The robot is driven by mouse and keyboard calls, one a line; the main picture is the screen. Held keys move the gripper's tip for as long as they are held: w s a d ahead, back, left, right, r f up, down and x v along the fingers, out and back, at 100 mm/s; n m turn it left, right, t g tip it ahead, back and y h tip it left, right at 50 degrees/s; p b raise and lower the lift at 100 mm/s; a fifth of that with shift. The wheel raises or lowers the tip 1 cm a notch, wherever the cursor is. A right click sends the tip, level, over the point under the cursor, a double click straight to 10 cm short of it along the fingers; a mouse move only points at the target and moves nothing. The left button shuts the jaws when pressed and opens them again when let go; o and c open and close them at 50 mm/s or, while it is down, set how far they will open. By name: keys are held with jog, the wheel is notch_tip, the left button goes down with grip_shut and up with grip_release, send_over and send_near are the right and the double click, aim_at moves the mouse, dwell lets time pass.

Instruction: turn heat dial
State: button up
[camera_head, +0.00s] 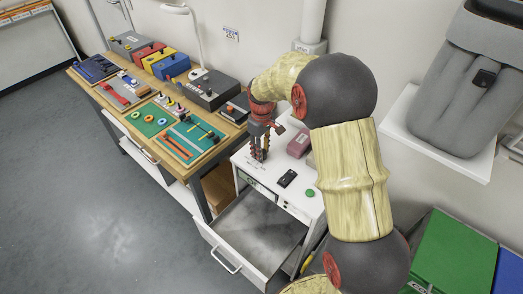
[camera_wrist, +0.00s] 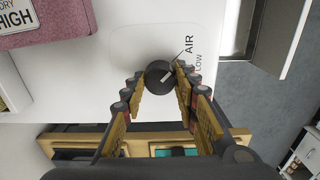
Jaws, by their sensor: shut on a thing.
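A round black dial (camera_wrist: 156,72) with a light pointer mark stands on the white surface in the wrist view. The print beside it reads "AIR" and "LOW"; I see no "HEAT" print. The pointer slants up and right, toward that print. My gripper (camera_wrist: 160,84) has its two fingers on either side of the dial, shut on it. In the head view my gripper (camera_head: 260,157) points down at the left part of the white cabinet top (camera_head: 270,179). The dial cannot be made out there.
A black item (camera_head: 287,178) and a green disc (camera_head: 310,193) lie on the cabinet top. The drawer (camera_head: 255,232) below is pulled open. A wooden bench (camera_head: 91,88) with several trays stands to the left.

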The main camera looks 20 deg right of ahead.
jog(key=shift+m, duration=0.3)
jog(key=shift+c, duration=0.4)
jog(key=shift+r+m+p, duration=0.15)
jog(key=shift+m+p, duration=0.65)
jog(key=shift+p, duration=0.1)
jog(key=shift+m+p, duration=0.95)
jog(key=shift+m, duration=0.85)
jog(key=o, duration=1.2)
jog(key=shift+c, duration=0.2)
notch_tip(320, 180, up, 12)
